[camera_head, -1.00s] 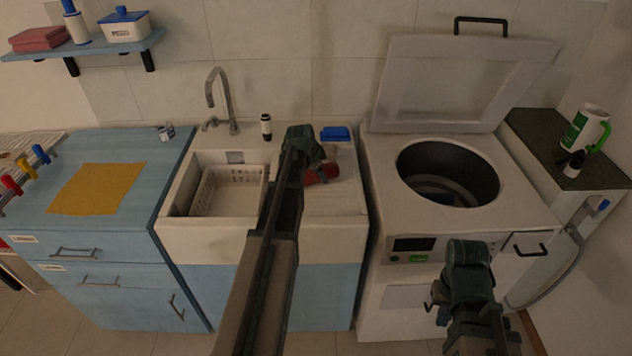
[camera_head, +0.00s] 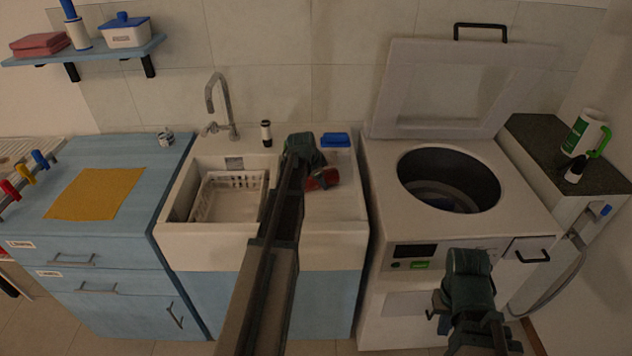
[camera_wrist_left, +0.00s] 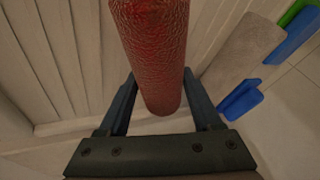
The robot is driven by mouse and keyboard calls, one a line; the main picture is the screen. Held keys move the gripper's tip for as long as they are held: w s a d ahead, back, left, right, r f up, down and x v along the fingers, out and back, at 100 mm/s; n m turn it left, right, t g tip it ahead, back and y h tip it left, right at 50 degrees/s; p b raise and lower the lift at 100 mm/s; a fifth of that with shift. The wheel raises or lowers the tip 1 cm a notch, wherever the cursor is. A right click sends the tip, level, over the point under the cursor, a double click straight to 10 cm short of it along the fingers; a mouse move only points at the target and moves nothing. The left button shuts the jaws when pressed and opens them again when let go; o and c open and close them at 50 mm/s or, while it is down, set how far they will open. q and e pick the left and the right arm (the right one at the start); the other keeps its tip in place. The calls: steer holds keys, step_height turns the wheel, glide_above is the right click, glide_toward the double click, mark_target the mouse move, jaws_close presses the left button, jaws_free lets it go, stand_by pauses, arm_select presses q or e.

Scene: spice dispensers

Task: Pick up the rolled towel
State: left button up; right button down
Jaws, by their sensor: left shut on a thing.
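The rolled towel is a dark red cylinder (camera_head: 325,178) over the right-hand drainboard of the sink unit, partly hidden by my left gripper. In the left wrist view the towel (camera_wrist_left: 152,40) runs between both fingers, one end close to the palm. My left gripper (camera_wrist_left: 160,78) is shut on it. I cannot tell whether the towel touches the drainboard. My right gripper (camera_head: 438,306) is in front of the washing machine, away from the towel; its finger opening is unclear.
A white basket (camera_head: 230,182) stands in the sink basin, left of my left arm. A blue-topped container (camera_head: 336,140) and a small dark bottle (camera_head: 266,133) stand behind the towel. The open washing machine (camera_head: 372,215) is to the right. An orange cloth (camera_head: 95,194) lies on the blue cabinet.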

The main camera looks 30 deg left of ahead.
arm_select(q)
steer(key=shift+r, duration=0.1)
jaws_close()
steer(key=shift+r+p, duration=0.8)
steer(key=shift+p, duration=0.1)
step_height(320, 180, up, 3)
steer(key=p, duration=0.2)
steer(key=shift+f+p, duration=0.2)
steer(key=shift+p, duration=0.1)
steer(key=s+d, duration=0.2)
steer(key=s, duration=0.2)
steer(key=s+d, duration=0.3)
steer(key=s, duration=0.2)
steer(key=s+d, duration=0.2)
steer(key=s, duration=0.3)
steer(key=shift+s+d+r+p, duration=0.1)
steer(key=shift+d+r+p, duration=0.15)
steer(key=shift+r+p, duration=0.15)
